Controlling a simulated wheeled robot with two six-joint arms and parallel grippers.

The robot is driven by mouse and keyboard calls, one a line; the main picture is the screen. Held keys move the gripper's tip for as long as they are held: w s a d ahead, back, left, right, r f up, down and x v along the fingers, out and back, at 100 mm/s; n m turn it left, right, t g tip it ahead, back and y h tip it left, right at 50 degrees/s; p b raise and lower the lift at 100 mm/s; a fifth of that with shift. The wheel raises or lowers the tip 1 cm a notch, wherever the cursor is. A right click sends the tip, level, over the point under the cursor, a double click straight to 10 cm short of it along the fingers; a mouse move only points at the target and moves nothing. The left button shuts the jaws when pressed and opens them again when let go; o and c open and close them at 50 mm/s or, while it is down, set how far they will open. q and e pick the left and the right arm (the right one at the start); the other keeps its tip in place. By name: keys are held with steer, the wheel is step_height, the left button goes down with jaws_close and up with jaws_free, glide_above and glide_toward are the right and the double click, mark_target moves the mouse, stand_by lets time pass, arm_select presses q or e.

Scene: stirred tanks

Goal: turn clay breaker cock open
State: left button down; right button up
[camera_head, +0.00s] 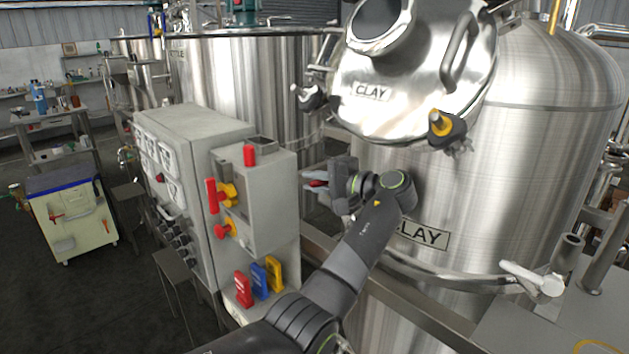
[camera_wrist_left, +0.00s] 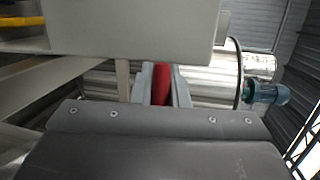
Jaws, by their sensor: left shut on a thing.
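My left gripper (camera_head: 312,185) is beside the right side of a grey switch box (camera_head: 265,210). Its fingers are shut on a small red handle (camera_wrist_left: 161,84), which shows between them in the left wrist view. In the head view only a bit of this red shows between the fingers (camera_head: 318,183). How the handle joins the box is hidden, and I cannot tell its turn angle. The large steel tank with a CLAY label (camera_head: 422,235) stands to the right of the gripper. My right gripper is not in view.
The box front carries red and yellow knobs (camera_head: 228,195). Red, blue and yellow tags (camera_head: 259,280) hang below. A wider grey panel with gauges (camera_head: 175,165) adjoins at left. The open CLAY lid (camera_head: 395,110) overhangs above my wrist. A rail runs below the tank.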

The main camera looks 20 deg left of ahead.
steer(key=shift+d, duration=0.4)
arm_select(q)
steer(key=c, duration=1.4)
jaws_free()
